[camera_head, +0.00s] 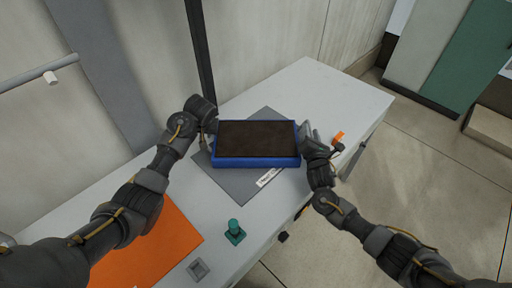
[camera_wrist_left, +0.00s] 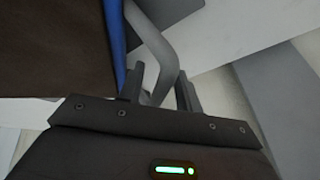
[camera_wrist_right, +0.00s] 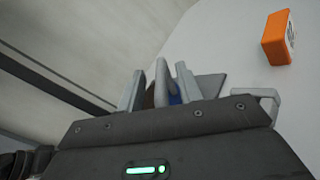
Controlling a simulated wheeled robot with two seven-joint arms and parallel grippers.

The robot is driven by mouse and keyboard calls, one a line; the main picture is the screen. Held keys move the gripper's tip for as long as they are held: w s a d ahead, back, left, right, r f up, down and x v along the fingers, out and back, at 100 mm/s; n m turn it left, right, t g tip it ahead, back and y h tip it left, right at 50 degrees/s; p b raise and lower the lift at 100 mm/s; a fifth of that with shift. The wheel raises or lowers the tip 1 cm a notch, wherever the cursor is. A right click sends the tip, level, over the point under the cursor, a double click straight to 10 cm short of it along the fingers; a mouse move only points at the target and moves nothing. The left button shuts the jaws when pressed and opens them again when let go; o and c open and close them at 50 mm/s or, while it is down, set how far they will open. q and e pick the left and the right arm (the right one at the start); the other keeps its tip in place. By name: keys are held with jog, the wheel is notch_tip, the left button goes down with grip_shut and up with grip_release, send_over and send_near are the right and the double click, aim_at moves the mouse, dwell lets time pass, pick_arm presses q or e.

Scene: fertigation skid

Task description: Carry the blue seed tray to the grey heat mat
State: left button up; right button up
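The blue seed tray (camera_head: 257,162), filled with dark soil, is over the grey heat mat (camera_head: 225,183) on the white bench. The mat is turned relative to it, and its corners show at the tray's left and front. I cannot tell whether the tray touches the mat. My left gripper (camera_wrist_left: 160,88) is at the tray's left side, its fingers apart on either side of a grey handle (camera_wrist_left: 158,45). My right gripper (camera_wrist_right: 160,85) is at the right side, its fingers apart around the other handle (camera_wrist_right: 162,80). Small gaps show beside the handles.
An orange mat (camera_head: 165,240), a teal knob-like object (camera_head: 234,232) and a small grey square (camera_head: 198,270) lie at front left. An orange block (camera_wrist_right: 276,40) is beyond the right gripper. The bench's back right (camera_head: 330,90) is clear. A dark post (camera_head: 200,50) stands behind.

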pick_arm(q)
jog(key=shift+r, duration=0.1)
jog(key=v, duration=1.1)
jog(key=shift+s+r, duration=0.15)
jog(key=shift+r, duration=0.2)
pick_arm(e)
jog(key=s, duration=1.2)
jog(key=shift+d, duration=0.3)
jog(key=shift+a, duration=0.1)
